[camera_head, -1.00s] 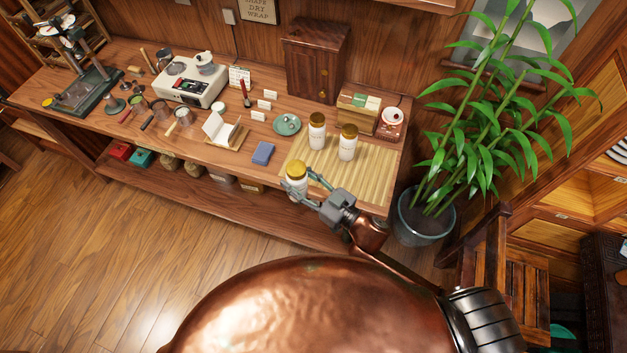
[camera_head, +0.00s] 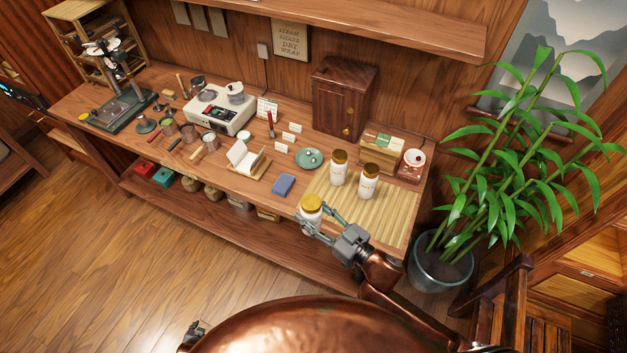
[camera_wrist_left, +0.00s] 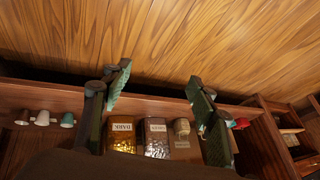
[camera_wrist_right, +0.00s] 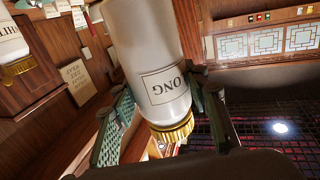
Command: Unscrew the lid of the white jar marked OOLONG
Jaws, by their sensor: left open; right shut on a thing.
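The white OOLONG jar (camera_head: 309,224) has a gold lid (camera_head: 311,203), which is on. My right gripper (camera_head: 321,225) is shut on the jar and holds it upright at the bench's front edge, by the bamboo mat (camera_head: 385,220). In the right wrist view the jar (camera_wrist_right: 150,60) looks upside down, with "ONG" on its label and the gold lid (camera_wrist_right: 172,130) close to the fingers. My left gripper (camera_head: 195,332) shows small and dark at the bottom of the head view, away from the jar. In the left wrist view its fingers (camera_wrist_left: 160,90) are apart with nothing between them.
Two similar gold-lidded jars (camera_head: 338,169) and (camera_head: 368,183) stand on the mat behind. A potted plant (camera_head: 440,262) stands right of the bench. The floor in front is clear.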

